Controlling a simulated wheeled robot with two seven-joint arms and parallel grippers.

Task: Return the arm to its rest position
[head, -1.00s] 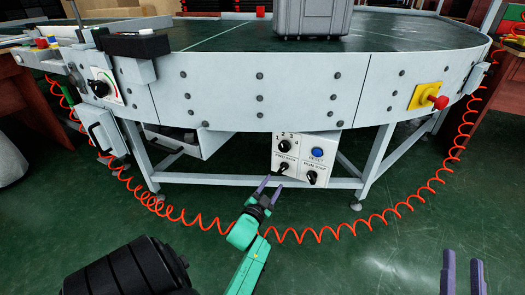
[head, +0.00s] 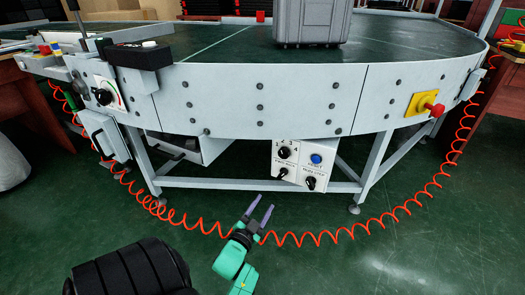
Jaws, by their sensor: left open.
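My left gripper (head: 261,203) has purple fingers and a green arm. It is in the lower middle of the head view, and its fingers are spread with nothing between them. It is apart from the white control panel (head: 299,178), appearing below and left of it in the picture. My right gripper is out of view.
A curved grey conveyor (head: 225,98) spans the view, with a grey case (head: 310,22) on its belt. A red stop button on a yellow plate (head: 421,103) is at right. An orange coiled cable (head: 330,240) hangs below. The green floor (head: 380,265) is open at lower right.

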